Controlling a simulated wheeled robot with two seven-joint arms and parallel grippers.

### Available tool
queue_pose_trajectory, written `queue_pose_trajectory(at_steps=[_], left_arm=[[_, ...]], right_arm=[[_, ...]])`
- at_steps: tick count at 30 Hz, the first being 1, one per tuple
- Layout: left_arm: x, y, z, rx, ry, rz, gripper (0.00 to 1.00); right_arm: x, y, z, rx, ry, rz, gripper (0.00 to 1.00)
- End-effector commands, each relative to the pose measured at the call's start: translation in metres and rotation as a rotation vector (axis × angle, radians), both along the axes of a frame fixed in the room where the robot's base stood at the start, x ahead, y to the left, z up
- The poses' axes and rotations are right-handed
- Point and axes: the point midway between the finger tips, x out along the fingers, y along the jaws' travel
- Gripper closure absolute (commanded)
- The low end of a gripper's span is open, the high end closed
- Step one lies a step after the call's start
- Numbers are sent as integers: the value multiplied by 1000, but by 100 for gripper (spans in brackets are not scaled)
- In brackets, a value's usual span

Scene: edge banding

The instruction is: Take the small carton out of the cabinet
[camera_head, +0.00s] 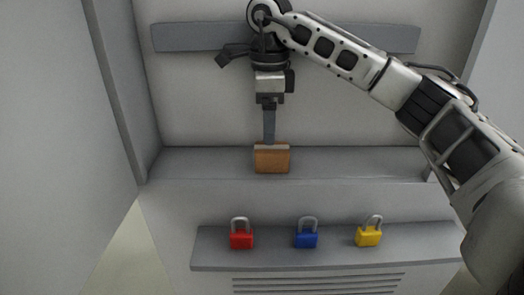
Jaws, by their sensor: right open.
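A small brown carton (272,160) with a pale strip along its top stands on the shelf of the grey cabinet (200,166). My right gripper (269,142) comes down from above, its fingers pointing at the carton. The fingertips are at the carton's top edge; I cannot tell whether they touch it. The fingers line up one behind the other in this view, so the gap between them is hidden. The gripper is open. My left gripper is not in view.
A lower ledge (214,262) holds a red padlock (241,240), a blue padlock (306,240) and a yellow padlock (369,237). A grey bar (190,38) crosses the back wall behind my right arm. The shelf is clear on both sides of the carton.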

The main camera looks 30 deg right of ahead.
Motion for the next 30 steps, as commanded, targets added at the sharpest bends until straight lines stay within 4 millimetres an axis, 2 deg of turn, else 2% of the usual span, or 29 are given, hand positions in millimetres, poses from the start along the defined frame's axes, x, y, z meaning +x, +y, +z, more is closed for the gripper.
queue_pose_trajectory(at_steps=[3, 8, 16, 24, 29, 30], left_arm=[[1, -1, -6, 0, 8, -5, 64], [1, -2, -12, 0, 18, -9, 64], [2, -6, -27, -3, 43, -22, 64], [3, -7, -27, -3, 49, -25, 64], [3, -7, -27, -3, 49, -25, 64], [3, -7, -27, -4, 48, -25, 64]], right_arm=[[-1, -1, -15, -1, 3, -1, 29], [-4, 0, -28, 0, 2, 1, 29], [-11, 0, -66, 1, 4, 1, 29], [-11, 0, -70, 3, 1, 1, 29], [-11, 0, -70, 2, 1, 1, 74], [-11, 0, -70, 2, 1, 2, 78]])
